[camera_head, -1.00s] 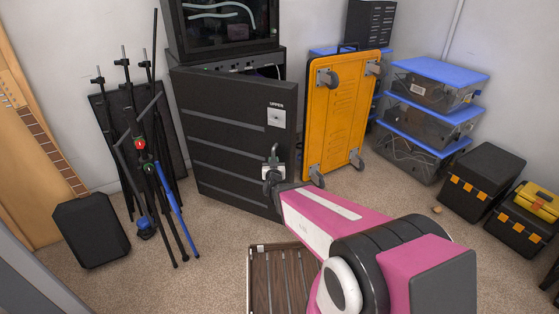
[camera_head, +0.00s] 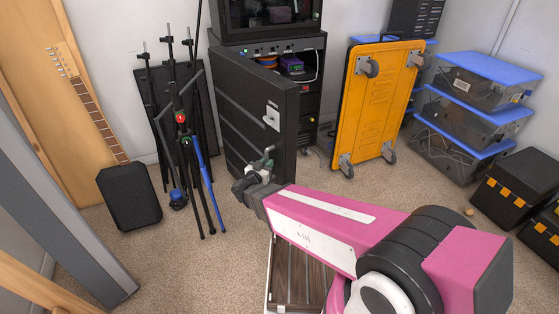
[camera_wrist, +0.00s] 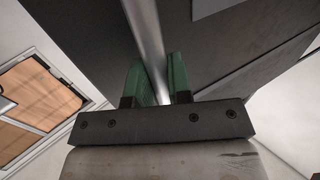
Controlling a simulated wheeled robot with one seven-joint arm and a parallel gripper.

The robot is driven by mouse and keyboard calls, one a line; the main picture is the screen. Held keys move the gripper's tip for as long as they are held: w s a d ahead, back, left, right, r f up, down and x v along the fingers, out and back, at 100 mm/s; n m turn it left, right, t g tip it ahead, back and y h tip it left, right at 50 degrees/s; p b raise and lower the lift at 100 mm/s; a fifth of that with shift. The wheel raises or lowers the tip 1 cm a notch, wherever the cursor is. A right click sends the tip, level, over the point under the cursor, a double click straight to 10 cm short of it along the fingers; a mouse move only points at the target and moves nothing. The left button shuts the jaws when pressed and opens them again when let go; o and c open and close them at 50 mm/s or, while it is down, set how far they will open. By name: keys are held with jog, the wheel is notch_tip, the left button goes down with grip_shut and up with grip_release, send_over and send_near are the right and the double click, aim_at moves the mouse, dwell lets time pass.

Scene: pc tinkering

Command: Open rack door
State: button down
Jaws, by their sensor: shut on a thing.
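The black rack door (camera_head: 248,110) stands swung open to the left of the rack (camera_head: 310,95), whose inside shows shelves and cables. My gripper (camera_head: 255,172) is at the door's front face, near its free edge, below a light label plate. In the wrist view my gripper's green fingers (camera_wrist: 158,84) are shut on the metal door handle (camera_wrist: 148,40), a grey bar running between them. The dark door panel (camera_wrist: 85,35) fills much of that view behind the handle. The lower part of the door is partly hidden by my arm.
Black stands (camera_head: 185,130) and a black case (camera_head: 130,195) are left of the door. An orange cart (camera_head: 375,105) leans at the right, near blue-lidded boxes (camera_head: 480,65). A slatted wooden piece (camera_head: 300,275) lies on the floor below my arm.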

jog(key=s+a+m+g+h, duration=0.1)
jog(key=s+a, duration=0.1)
jog(key=a, duration=0.4)
jog(key=s+a+m+g+h, duration=0.1)
jog(key=s+a+h, duration=0.1)
jog(key=a, duration=0.5)
jog(key=shift+s+a+m, duration=0.25)
jog(key=shift+m, duration=0.05)
jog(key=c, duration=1.1)
grip_release()
jog(key=shift+d+h, duration=0.1)
jog(key=shift+h, duration=0.3)
jog(key=v, duration=1.1)
jog(key=shift+r, duration=0.2)
